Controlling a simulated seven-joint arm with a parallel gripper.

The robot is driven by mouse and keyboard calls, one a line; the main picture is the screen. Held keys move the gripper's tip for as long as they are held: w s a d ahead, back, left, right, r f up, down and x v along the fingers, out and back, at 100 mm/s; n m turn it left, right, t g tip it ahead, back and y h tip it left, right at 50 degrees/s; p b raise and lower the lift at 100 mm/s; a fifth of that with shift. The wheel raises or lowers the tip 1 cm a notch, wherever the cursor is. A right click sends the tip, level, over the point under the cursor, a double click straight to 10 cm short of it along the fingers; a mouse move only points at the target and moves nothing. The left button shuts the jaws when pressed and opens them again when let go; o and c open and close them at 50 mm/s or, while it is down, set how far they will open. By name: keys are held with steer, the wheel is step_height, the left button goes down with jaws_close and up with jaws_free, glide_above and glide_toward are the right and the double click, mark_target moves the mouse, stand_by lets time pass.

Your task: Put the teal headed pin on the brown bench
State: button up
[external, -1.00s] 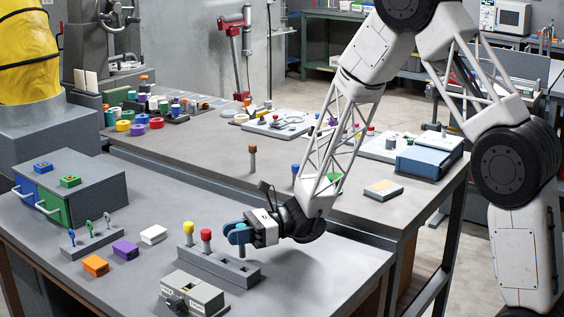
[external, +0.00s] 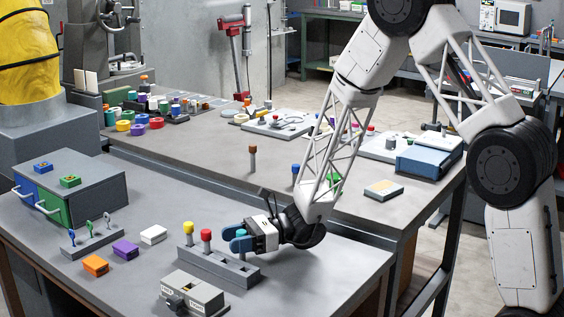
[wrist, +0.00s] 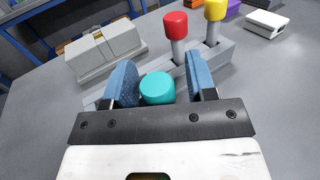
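The teal headed pin (wrist: 157,88) is between the two blue fingers of my gripper in the wrist view. Its head shows, close to the left finger with a gap to the right finger; its shaft is hidden. My gripper (external: 238,241) is open around it, at the grey slotted block (external: 250,272) on the near grey bench. In the external view the fingers hide the pin. A red headed pin (external: 206,236) and a yellow headed pin (external: 188,230) stand upright in the same block. The brownish bench (external: 215,160) lies behind the near bench.
Brown (external: 252,150), blue (external: 295,169) and green (external: 334,178) topped pins stand on the brownish bench, partly near my arm. A grey box (external: 192,293) sits in front of the block. Orange (external: 95,265), purple (external: 125,249) and white (external: 153,234) blocks lie left.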

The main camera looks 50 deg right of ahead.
steer(key=shift+d+r, duration=0.1)
steer(key=shift+r, duration=0.05)
steer(key=shift+v, duration=5.9)
steer(key=shift+s, duration=0.1)
steer(key=s+a+r+n+g+h, duration=0.2)
steer(key=s+a+r+n+g, duration=0.35)
steer(key=s, duration=0.35)
steer(key=s+a+r+n+g+h, duration=0.3)
steer(key=s+a+r+n+g, duration=0.15)
steer(key=s+r+n, duration=0.3)
steer(key=s+d+r+n+t+h, duration=0.1)
steer(key=s+r+n+h, duration=0.3)
steer(key=s, duration=0.5)
steer(key=s+d+r+n+t+h, duration=0.2)
steer(key=s+n+h, duration=0.4)
steer(key=s, duration=0.3)
step_height(320, 180, up, 3)
steer(key=shift+d+f+n+t+h, duration=0.2)
steer(key=shift+d+n+t+h, duration=0.15)
steer(key=shift+d, duration=0.4)
